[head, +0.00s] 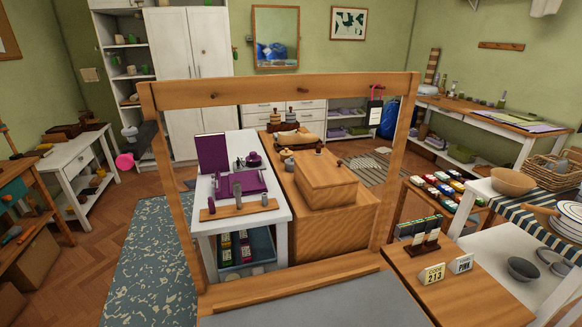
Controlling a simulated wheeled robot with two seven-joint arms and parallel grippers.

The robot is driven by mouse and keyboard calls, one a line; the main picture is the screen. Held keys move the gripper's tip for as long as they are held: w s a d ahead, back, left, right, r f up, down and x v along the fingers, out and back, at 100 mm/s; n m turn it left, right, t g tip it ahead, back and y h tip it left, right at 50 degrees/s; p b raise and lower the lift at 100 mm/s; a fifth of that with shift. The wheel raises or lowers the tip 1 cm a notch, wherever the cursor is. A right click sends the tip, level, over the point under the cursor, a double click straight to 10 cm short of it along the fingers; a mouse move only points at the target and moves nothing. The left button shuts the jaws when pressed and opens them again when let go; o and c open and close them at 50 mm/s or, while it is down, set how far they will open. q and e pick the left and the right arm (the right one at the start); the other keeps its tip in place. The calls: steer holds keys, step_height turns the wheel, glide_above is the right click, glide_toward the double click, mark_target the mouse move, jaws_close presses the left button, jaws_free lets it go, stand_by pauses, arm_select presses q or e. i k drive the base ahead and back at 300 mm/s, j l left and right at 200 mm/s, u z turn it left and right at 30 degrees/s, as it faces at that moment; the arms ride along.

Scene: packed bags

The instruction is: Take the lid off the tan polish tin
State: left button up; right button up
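I cannot pick out the tan polish tin or its lid for certain in the head view. Small coloured boxes or tins (443,188) stand in rows on a low rack at the right, too small to tell apart. Small round-topped items (287,156) sit at the left edge of a wooden cabinet in the middle, and I cannot tell what they are. Neither of my grippers shows.
A wooden frame (290,91) stands close in front, with a grey surface (315,308) at its foot. Behind it are a white table (272,216) with purple items and a wooden box (325,180). A card stand (424,247) is at right. Patterned rug (150,260) lies left.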

mark_target(286, 152)
steer(key=j+z, duration=0.15)
steer(key=j, duration=0.25)
steer(key=k+j+z, duration=0.15)
steer(key=j, duration=0.3)
steer(key=k+j+z, duration=0.1)
steer(key=j, duration=0.3)
steer(key=j+z, duration=0.2)
steer(key=j, duration=0.3)
steer(key=j+z, duration=0.2)
steer(key=j, duration=0.25)
steer(key=k+j+z, duration=0.2)
steer(key=j, duration=0.25)
steer(key=j+z, duration=0.2)
steer(key=j, duration=0.3)
steer(key=i+j+z, duration=0.2)
steer(key=j, duration=0.35)
steer(key=i+j+z, duration=0.2)
steer(key=j, duration=0.4)
steer(key=i+j+z, duration=0.1)
steer(key=j+z, duration=0.15)
steer(key=j, duration=0.35)
steer(key=i+j+z, duration=0.2)
steer(key=j, duration=0.45)
steer(key=k, duration=0.1)
